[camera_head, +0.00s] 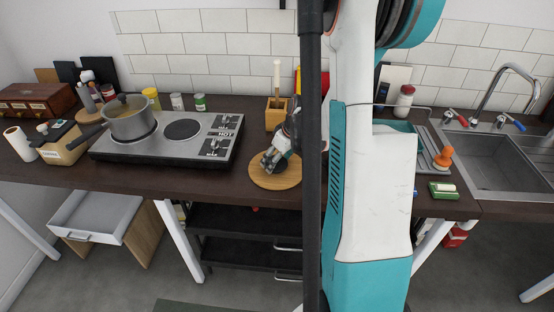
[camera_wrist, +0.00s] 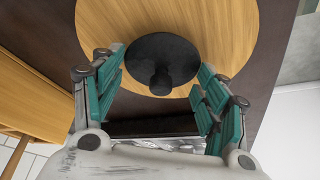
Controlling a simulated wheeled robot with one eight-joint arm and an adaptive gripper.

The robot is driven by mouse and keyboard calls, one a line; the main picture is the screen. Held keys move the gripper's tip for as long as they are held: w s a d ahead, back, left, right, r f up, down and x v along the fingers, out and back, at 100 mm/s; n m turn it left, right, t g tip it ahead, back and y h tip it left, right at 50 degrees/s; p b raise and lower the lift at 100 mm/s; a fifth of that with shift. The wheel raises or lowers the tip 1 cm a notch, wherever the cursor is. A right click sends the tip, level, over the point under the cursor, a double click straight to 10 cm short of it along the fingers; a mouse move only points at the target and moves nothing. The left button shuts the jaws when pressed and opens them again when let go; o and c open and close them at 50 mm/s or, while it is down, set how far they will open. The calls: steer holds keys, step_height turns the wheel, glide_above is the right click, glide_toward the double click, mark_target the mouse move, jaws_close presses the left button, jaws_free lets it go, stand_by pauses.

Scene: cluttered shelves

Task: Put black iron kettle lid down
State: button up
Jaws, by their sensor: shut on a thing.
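The black iron kettle lid (camera_wrist: 162,55) is a dark round disc with a knob, seen between my fingers in the wrist view. My gripper (camera_wrist: 155,72) is shut on the lid, at its knob side. The lid is over a round wooden board (camera_wrist: 235,30); I cannot tell whether it touches the board. In the head view my gripper (camera_head: 272,160) is low over the same board (camera_head: 275,183) on the dark counter, and the lid is not clearly visible there. I do not see the kettle itself in either view.
A steel pot (camera_head: 130,122) stands on the hob (camera_head: 175,142) to the left. A wooden utensil holder (camera_head: 276,116) stands behind the board. The sink (camera_head: 490,160) and a green sponge (camera_head: 443,190) are at the right. The counter's front edge is close to the board.

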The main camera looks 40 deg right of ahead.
steer(key=o, duration=1.4)
steer(key=p+v, duration=0.4)
steer(key=v, duration=0.8)
